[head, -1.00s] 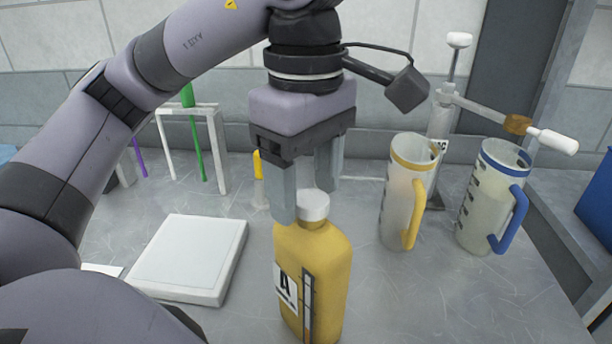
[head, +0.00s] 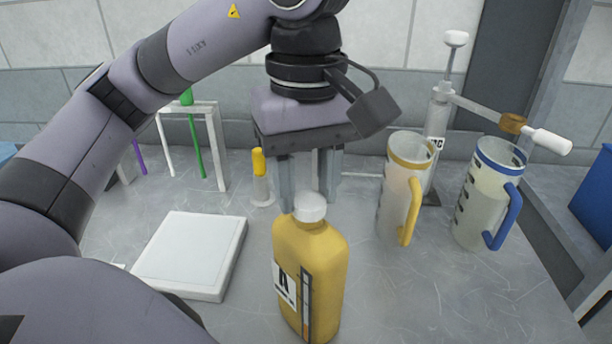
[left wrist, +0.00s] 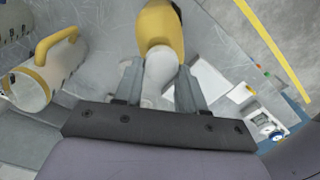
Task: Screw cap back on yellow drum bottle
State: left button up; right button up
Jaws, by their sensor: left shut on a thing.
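The yellow drum bottle (head: 311,265) stands upright on the bench in the head view, with a label marked with a letter on its front. The white cap (head: 311,207) sits at the top of its neck; whether it is tight I cannot tell. My left gripper (head: 309,194) points down from above, its two grey fingers shut on the cap. In the left wrist view the cap (left wrist: 161,68) shows between the fingers, with the yellow bottle (left wrist: 160,28) beyond it. My right gripper is not in view.
A yellow-handled jug (head: 396,200) and a blue-handled jug (head: 482,205) stand right of the bottle, before a lever pump (head: 437,140). A white flat pad (head: 192,252) lies left. A small yellow-topped bottle (head: 260,185) and a white rack (head: 215,130) stand behind. The front right bench is clear.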

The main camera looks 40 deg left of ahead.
aim_at(306, 196)
pick_arm(q)
jog(key=shift+m, duration=0.3)
jog(key=o, duration=1.4)
notch_tip(306, 196, up, 3)
jog(key=shift+f+p, duration=0.15)
jog(key=shift+p, duration=1.1)
jog(key=shift+r+p, duration=0.3)
jog(key=shift+r, duration=1.4)
